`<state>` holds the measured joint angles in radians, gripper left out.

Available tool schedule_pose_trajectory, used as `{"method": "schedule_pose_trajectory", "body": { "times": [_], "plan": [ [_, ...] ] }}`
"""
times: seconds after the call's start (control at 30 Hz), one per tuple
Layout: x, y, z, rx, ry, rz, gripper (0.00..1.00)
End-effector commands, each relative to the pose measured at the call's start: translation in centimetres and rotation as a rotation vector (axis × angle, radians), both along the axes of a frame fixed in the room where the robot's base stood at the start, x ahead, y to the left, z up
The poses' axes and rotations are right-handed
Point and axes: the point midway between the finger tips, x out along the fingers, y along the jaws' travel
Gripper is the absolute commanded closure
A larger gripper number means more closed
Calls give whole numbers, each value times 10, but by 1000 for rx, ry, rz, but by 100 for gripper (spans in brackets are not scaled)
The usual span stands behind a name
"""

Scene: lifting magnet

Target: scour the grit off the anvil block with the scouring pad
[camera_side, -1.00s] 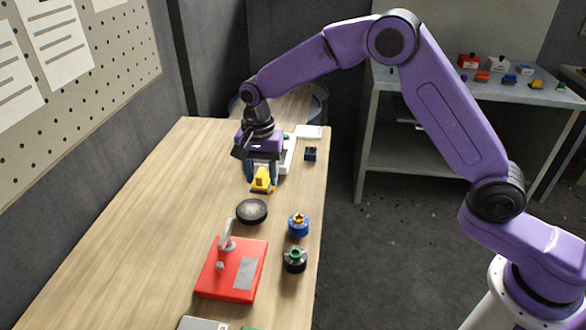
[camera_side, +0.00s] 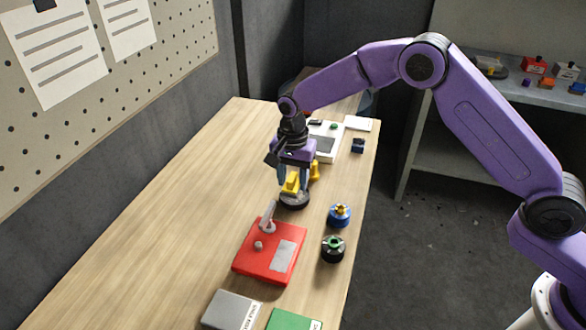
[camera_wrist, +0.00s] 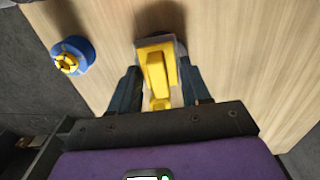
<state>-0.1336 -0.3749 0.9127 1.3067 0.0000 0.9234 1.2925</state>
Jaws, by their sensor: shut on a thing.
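My gripper (camera_side: 293,180) is shut on the yellow handle (camera_side: 290,184) of what looks like the scouring pad. In the wrist view the handle (camera_wrist: 157,72) sits between the fingers, with a flat grey pad around its far end. A dark round block (camera_side: 295,202), which looks like the anvil block, stands on the table right below the pad. The held pad covers much of its top, so any grit there is hidden. I cannot tell whether the pad touches it.
A red base with a lever (camera_side: 262,262) lies nearer the camera. A blue knob (camera_side: 340,215) and a black-green knob (camera_side: 333,249) stand at right. Another yellow piece (camera_side: 315,170) and a white device (camera_side: 326,150) are behind. The table's left side is clear.

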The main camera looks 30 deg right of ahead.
Motion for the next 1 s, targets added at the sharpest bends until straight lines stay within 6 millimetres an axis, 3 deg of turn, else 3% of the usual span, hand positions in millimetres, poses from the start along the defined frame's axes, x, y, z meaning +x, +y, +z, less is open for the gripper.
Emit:
{"method": "schedule_pose_trajectory", "body": {
  "times": [0.3,0.8,1.0],
  "plan": [
    [0,-1,-35,-1,2,0,77],
    [30,-30,-34,0,-1,-3,82],
    [19,-19,-34,-1,1,2,82]
  ]
}}
